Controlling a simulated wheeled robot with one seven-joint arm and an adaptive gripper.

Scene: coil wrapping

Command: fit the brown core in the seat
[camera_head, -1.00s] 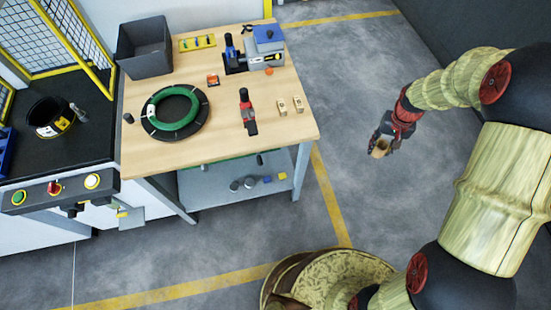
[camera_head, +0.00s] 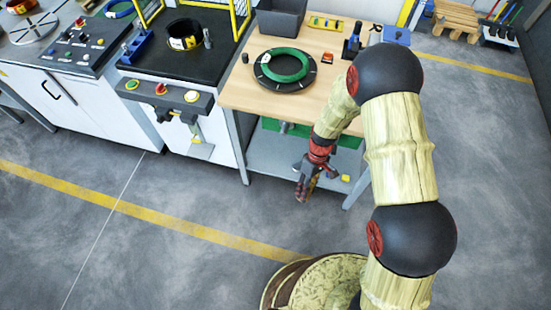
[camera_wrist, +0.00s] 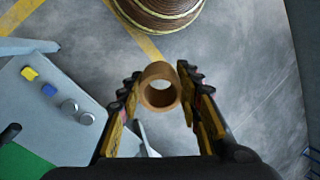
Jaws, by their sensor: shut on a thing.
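The brown core (camera_wrist: 160,86) is a short hollow tube, held between the fingertips of my gripper in the wrist view; I look into its open bore. My gripper (camera_head: 303,190) is shut on it, low in front of the wooden workbench, beside the lower shelf in the head view. The core is too small to make out clearly there. A dark round holder (camera_head: 183,33) with a yellow label stands on the black machine top, left of the bench and well apart from the core. I cannot tell for sure if it is the seat.
The wooden workbench (camera_head: 240,92) bears a green coil (camera_head: 289,66) on a black ring and a grey bin (camera_head: 282,18). Its lower shelf (camera_head: 262,155) is close to my gripper. A control panel (camera_head: 165,94) juts from the machine front. The floor before the machines is clear.

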